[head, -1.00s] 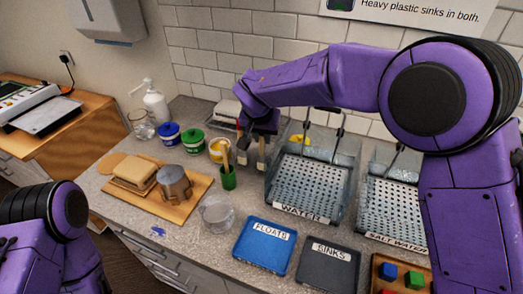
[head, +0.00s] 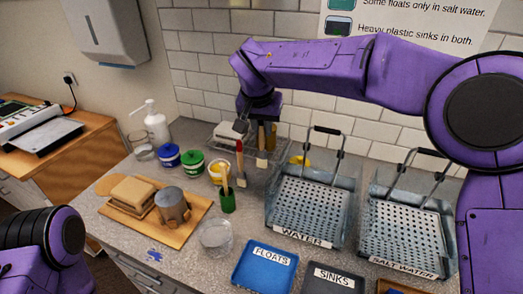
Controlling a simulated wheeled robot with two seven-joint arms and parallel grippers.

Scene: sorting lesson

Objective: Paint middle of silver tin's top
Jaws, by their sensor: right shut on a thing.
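The silver tin (head: 171,206) stands on a wooden board at the left of the counter, beside a stack of tan slabs. My right gripper (head: 260,122) is near the back wall, to the right of and behind the tin. It is shut on a flat brush (head: 262,155) whose bristles hang downward. The jaws hide part of its handle. A second brush (head: 240,165) with a red handle is just to its left; what supports it is unclear. My left arm shows at lower left, but its gripper is out of view.
Blue (head: 169,155), green (head: 192,163) and yellow (head: 216,176) pots stand in a row behind the board. A green cup (head: 228,203) with sticks and a clear beaker (head: 215,238) stand right of the tin.

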